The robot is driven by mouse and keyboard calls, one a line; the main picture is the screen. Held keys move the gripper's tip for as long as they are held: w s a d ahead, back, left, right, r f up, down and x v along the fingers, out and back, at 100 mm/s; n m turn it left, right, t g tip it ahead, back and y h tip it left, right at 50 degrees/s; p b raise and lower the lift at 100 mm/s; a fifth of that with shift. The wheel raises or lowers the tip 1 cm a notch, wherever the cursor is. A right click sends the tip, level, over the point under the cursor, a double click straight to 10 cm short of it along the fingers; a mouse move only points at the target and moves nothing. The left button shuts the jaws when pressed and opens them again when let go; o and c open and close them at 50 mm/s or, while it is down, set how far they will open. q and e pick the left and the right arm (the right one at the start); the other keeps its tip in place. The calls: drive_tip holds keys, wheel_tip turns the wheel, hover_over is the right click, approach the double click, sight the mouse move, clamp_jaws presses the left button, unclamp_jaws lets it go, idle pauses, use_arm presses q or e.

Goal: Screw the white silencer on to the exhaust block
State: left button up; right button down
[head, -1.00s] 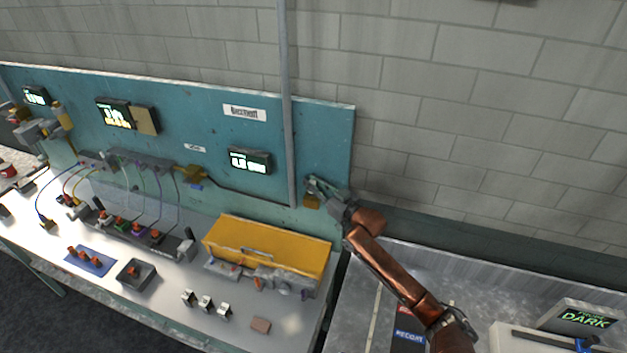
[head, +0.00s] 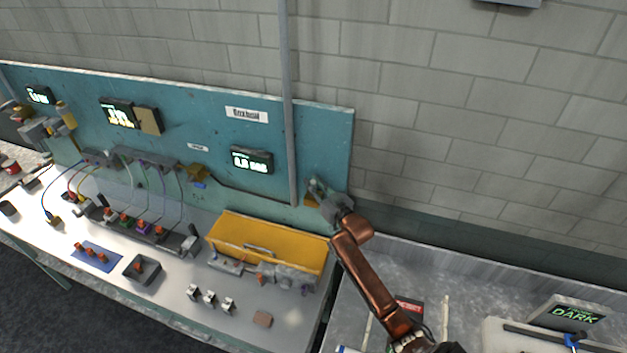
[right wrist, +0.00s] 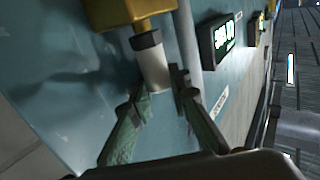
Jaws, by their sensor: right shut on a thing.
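The exhaust block is a brass-yellow block (right wrist: 125,12) on the teal panel, at the top of the right wrist view. In the head view it shows small at the panel's right end (head: 311,203), partly behind my gripper. The white silencer (right wrist: 154,66) is a short pale cylinder with a dark collar at its block end. It is in line with the block's port and appears to meet it; how far it is threaded in cannot be seen. My right gripper (right wrist: 158,88) is shut on the silencer, one green finger on each side. It is also in the head view (head: 317,188). My left gripper is out of view.
A grey vertical pipe (head: 288,100) runs close left of the block. A lit gauge display (head: 251,160) hangs on the panel. A yellow box (head: 268,243) and small fittings lie on the bench below. The brick wall to the right is bare.

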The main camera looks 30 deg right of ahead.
drive_tip(key=shift+r+m+h+p, duration=0.3)
drive_tip(key=shift+r+p, duration=0.05)
drive_tip(key=shift+p, duration=0.05)
drive_tip(key=shift+r+m+h+p, duration=0.1)
drive_tip(key=shift+m+h+p, duration=0.3)
drive_tip(key=shift+h, duration=0.7)
drive_tip(key=shift+d+f, duration=0.1)
drive_tip(key=shift+f, duration=0.15)
drive_tip(key=c, duration=2)
unclamp_jaws()
drive_tip(key=shift+o, duration=1.2)
drive_tip(key=shift+f, duration=0.15)
